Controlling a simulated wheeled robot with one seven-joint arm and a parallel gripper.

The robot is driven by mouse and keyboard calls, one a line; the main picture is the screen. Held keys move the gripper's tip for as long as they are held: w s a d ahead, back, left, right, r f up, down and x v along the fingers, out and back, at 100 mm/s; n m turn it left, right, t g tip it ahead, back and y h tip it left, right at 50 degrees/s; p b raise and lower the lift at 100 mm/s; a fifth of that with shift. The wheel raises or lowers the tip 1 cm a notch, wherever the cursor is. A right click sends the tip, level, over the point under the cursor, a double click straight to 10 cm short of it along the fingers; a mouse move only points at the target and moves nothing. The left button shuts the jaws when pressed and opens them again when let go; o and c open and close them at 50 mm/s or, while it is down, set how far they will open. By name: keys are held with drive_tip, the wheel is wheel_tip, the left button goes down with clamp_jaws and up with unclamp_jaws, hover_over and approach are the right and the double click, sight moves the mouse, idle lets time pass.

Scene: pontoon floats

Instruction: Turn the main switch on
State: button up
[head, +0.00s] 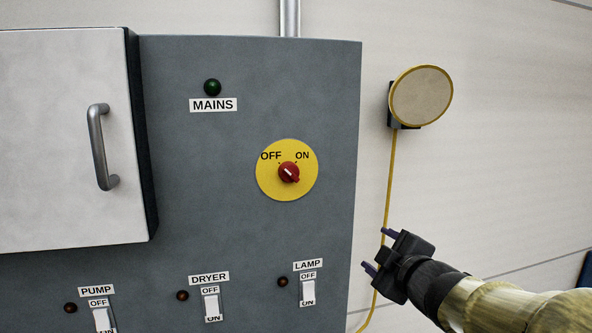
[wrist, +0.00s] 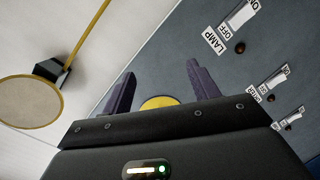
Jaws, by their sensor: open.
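The main switch is a red rotary knob (head: 289,173) on a yellow disc (head: 289,191) marked OFF and ON, on a grey panel (head: 230,130). The white mark on the knob slants to the upper left, toward OFF. The green MAINS lamp (head: 213,87) looks dark. My gripper (head: 375,249) is open and empty, below and right of the knob, apart from it in the head view. In the wrist view, part of the yellow disc (wrist: 160,102) shows between the fingers; the knob is hidden behind the gripper body.
Rocker switches for PUMP (head: 103,319), DRYER (head: 212,306) and LAMP (head: 308,292) line the panel's lower part. A white door (head: 60,140) with a handle (head: 99,148) stands out at left. A round lamp (head: 421,97) with a yellow cable (head: 389,190) hangs right of the panel.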

sight(296, 176)
drive_tip(key=s+a+r+n+y, duration=0.2)
drive_tip(key=r+n+y, duration=0.2)
drive_tip(key=r+n, duration=0.2)
drive_tip(key=s+a+r+n+g+y+p, duration=0.1)
drive_tip(key=s+a+r+n+y, duration=0.1)
drive_tip(key=r+n, duration=0.4)
drive_tip(key=shift+s+a+r+y, duration=0.25)
drive_tip(key=shift+a+r+y, duration=0.05)
drive_tip(key=shift+a+y, duration=0.6)
drive_tip(key=p+x, duration=0.5)
drive_tip(key=x, duration=1.2)
drive_tip(key=shift+w+a+f, duration=0.1)
drive_tip(key=shift+w+f, duration=0.05)
drive_tip(key=shift+w, duration=0.05)
drive_tip(key=shift+c, duration=0.4)
drive_tip(key=c, duration=0.9)
